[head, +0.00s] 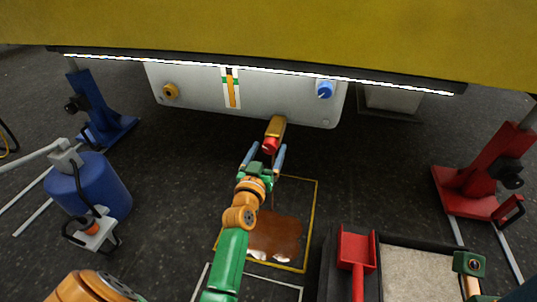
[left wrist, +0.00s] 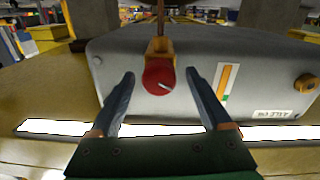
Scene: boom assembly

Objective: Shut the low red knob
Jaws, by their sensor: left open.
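The low red knob (head: 269,144) sits on the end of a brass-coloured valve (head: 276,125) at the bottom edge of a pale grey tank (head: 200,100). In the left wrist view the round red knob (left wrist: 158,77) faces the camera, with a short white mark on it. My left gripper (head: 267,148) is open, its blue fingers on either side of the knob. In the left wrist view gaps show between the knob and both fingers. A thin brown stream (left wrist: 160,20) runs from the valve. My right gripper's fingers do not show.
A brown puddle (head: 275,235) lies inside a yellow floor outline below the valve. The tank also bears a blue knob (head: 325,89) and a gauge (head: 232,88). A blue drum (head: 88,190) stands left; a red stand (head: 480,175) stands right. A yellow body (head: 270,35) overhangs.

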